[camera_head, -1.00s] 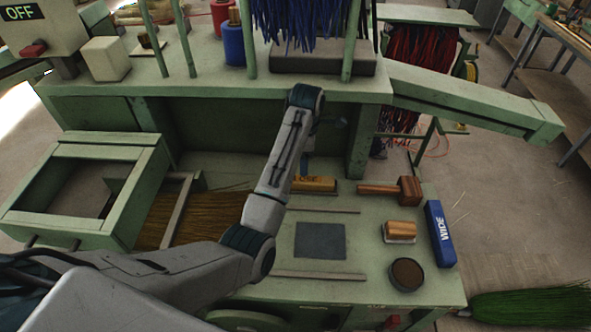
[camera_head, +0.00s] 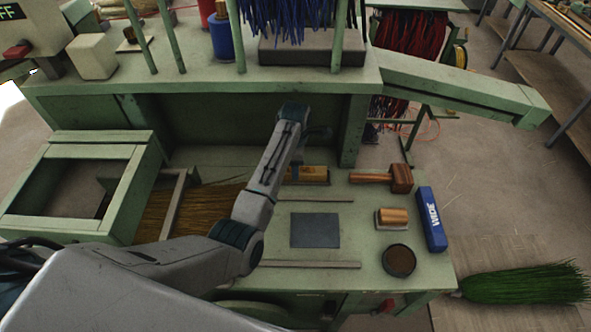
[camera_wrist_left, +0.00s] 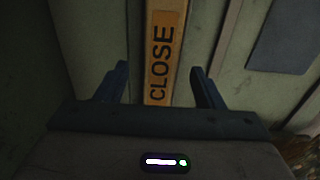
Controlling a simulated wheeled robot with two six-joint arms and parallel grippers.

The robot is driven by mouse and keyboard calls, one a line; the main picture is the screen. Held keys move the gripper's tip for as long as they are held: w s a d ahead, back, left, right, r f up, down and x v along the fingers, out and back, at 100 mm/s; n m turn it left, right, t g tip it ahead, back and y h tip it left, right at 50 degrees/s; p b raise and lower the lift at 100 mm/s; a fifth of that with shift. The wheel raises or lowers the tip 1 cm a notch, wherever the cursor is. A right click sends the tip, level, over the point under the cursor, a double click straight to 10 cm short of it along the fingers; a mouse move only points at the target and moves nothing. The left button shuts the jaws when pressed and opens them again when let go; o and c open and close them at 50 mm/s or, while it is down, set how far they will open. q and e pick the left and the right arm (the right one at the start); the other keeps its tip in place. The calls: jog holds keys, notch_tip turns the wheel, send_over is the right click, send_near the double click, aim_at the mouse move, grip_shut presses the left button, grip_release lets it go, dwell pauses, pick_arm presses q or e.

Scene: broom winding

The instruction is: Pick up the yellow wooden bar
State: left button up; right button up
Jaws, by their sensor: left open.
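The yellow wooden bar (camera_head: 308,174) lies on the green bench, just right of my left forearm, which partly covers its left end in the head view. In the left wrist view the bar (camera_wrist_left: 166,45) runs upright up the picture, with the black word CLOSE on it. My left gripper (camera_wrist_left: 160,72) is open, with one finger on each side of the bar's line. No contact between fingers and bar shows. In the head view the left gripper's fingertips are mostly hidden behind my own arm. My right gripper is not in view.
A wooden mallet (camera_head: 385,177), a wood-backed brush (camera_head: 391,217), a round dark-topped tin (camera_head: 399,260) and a blue WIDE block (camera_head: 431,219) lie right of the bar. A grey square plate (camera_head: 315,230) lies in front. A raised green shelf (camera_head: 210,85) stands behind.

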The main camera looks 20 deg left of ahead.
pick_arm(q)
jog(key=shift+f, duration=0.85)
jog(key=c, duration=1.2)
jog(key=shift+c, duration=0.4)
jog(key=shift+w+r, duration=0.1)
jog(key=shift+r, duration=0.05)
